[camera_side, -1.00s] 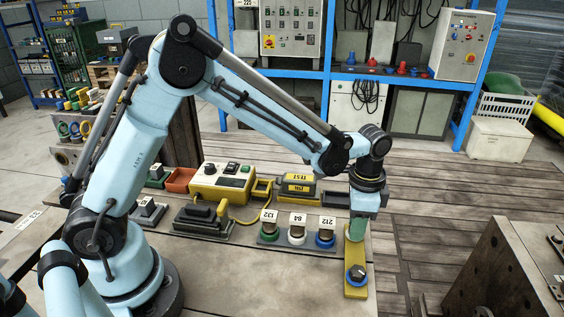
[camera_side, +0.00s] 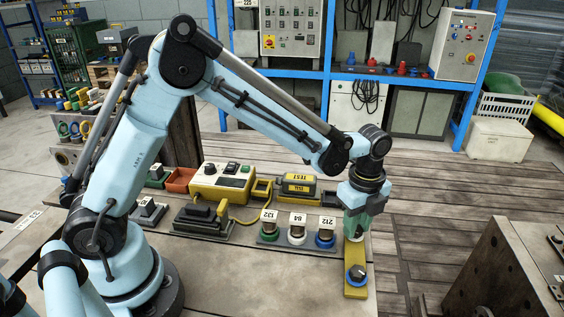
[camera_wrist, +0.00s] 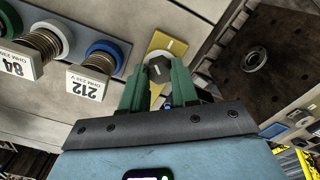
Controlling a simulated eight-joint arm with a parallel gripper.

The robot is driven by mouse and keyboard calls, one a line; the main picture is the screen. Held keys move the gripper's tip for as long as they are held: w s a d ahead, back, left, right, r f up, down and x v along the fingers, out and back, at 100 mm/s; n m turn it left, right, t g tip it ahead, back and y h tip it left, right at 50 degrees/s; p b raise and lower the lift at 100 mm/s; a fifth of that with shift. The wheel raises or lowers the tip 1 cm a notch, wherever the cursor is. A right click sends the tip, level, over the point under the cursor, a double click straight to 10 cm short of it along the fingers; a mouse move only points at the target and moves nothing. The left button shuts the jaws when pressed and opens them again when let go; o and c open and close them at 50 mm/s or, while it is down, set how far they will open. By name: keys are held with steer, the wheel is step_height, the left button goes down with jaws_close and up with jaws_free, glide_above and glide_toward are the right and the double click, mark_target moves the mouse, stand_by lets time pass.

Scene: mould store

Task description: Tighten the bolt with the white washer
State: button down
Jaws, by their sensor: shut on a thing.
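The white washer also shows at the upper left of the wrist view (camera_wrist: 54,38). My gripper (camera_side: 355,232) is right of the bolts, apart from them, over the far end of a yellow plate (camera_side: 356,290).
A dark knob with a blue ring (camera_side: 356,273) sits at the plate's near end. A yellow control box (camera_side: 221,182) and a yellow TEST unit (camera_side: 298,185) stand behind the bolts. A rusty metal block (camera_side: 478,262) stands to the right. The tabletop in front is clear.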

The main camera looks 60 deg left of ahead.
steer(key=m, duration=0.4)
steer(key=shift+m, duration=0.3)
steer(key=m, duration=0.4)
stand_by(0.3)
steer(key=c, duration=0.8)
jaws_free()
steer(key=shift+c, duration=0.2)
step_height(320, 180, up, 12)
steer(key=shift+r, duration=0.15)
